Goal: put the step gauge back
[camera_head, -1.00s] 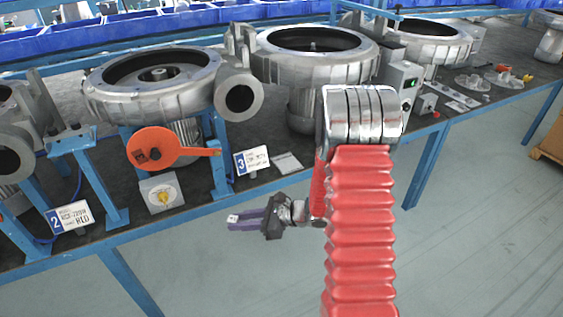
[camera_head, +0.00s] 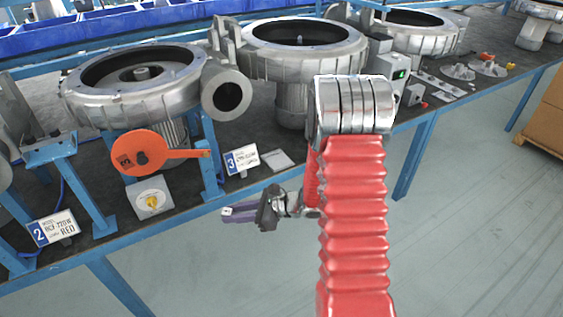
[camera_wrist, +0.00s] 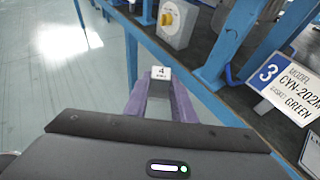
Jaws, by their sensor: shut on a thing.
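My gripper (camera_head: 230,212) has purple fingers and is held out in front of the bench's front edge, over the floor. It is shut on a small pale block, the step gauge (camera_wrist: 161,73), which shows a dark "4" on its face in the wrist view. In the head view only a tiny whitish tip of the gauge (camera_head: 226,211) shows between the fingertips.
The bench (camera_head: 270,185) carries large grey blower housings (camera_head: 140,85), an orange round tool (camera_head: 140,152), a box with a yellow knob (camera_head: 152,202) and number plates 2 (camera_head: 53,228) and 3 (camera_head: 242,159). Flat metal parts (camera_head: 440,85) lie farther right. A cardboard box (camera_head: 545,115) stands at right.

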